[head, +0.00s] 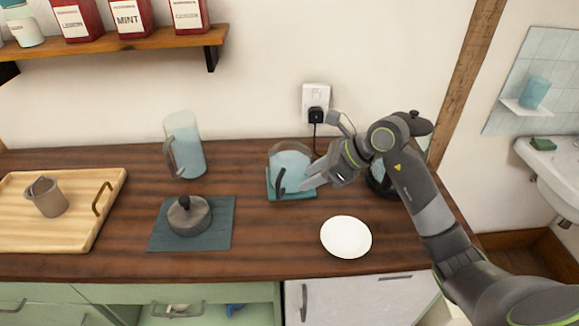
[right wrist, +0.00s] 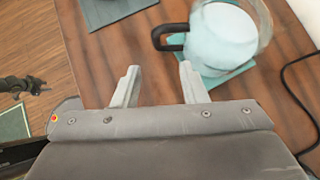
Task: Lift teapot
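The vessel I take as the teapot is a clear round glass pot (head: 291,163) with pale blue contents and a dark handle. It stands upright on a small teal mat at the counter's middle. In the right wrist view the pot (right wrist: 225,35) is at the top right, its handle on the left side, beyond the fingertips. My right gripper (head: 312,180) is right beside the pot in the head view. In the right wrist view my right gripper (right wrist: 158,72) has its fingers apart with nothing between them. My left gripper is not seen in the head view.
A grey lidded piece (head: 190,218) sits on a larger teal mat (head: 222,238). A tall jug (head: 187,145) stands behind it. A tray (head: 80,218) with a cup is left. A white plate (head: 346,237) lies in front. A kettle is partly hidden behind my right arm.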

